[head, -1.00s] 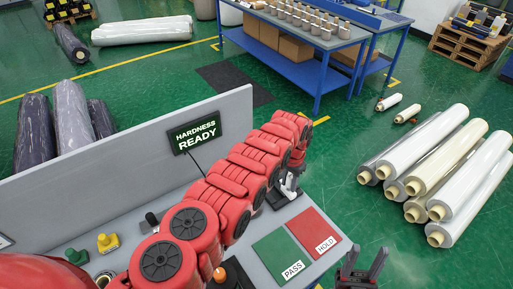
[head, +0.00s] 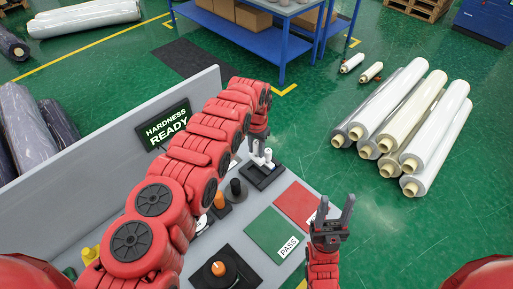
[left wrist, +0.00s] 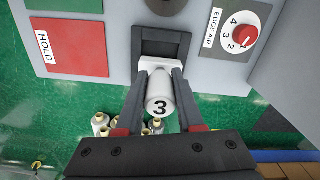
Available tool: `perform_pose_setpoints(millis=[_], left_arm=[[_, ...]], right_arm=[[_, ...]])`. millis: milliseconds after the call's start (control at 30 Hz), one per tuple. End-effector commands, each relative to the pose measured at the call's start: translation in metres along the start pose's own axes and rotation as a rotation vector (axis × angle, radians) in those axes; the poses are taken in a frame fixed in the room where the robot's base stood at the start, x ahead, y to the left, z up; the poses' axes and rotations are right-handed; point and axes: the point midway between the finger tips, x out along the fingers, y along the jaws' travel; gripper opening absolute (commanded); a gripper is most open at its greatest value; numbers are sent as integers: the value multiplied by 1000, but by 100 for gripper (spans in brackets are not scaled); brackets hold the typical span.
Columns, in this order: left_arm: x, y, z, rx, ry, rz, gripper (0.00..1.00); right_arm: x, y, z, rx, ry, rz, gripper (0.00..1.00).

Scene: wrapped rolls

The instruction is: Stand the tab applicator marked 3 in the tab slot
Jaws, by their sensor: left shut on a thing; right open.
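The tab applicator marked 3 (left wrist: 160,98) is a white cylinder with a pale block at its far end. My left gripper (left wrist: 161,72) is shut on it; in the head view the gripper (head: 258,150) is over the far end of the bench. The tab slot looks to be the dark rectangular frame (left wrist: 149,32), just beyond the applicator's block in the left wrist view. The frame also shows in the head view (head: 258,180). The block is at the frame's near edge; I cannot tell whether they touch. My right gripper (head: 332,218) is open and empty, right of the PASS pad.
The green PASS pad (head: 268,232) and red HOLD pad (head: 294,203) lie on the bench. An EDGE AID dial (left wrist: 243,36) is right of the frame. A HARDNESS READY screen (head: 167,123) stands by the back panel. Wrapped rolls (head: 410,125) lie on the floor at right.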

Motion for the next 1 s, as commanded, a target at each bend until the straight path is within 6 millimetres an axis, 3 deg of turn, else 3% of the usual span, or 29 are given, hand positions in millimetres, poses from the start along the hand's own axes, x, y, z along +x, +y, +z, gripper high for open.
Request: perform_pose_setpoints(millis=[600, 1000], left_arm=[[55, 0, 1, 0, -2, 1, 0], [57, 0, 0, 0, -1, 0, 0]], right_arm=[[-48, -2, 8, 0, 0, 0, 50], [-50, -2, 8, 0, 0, 0, 50]])
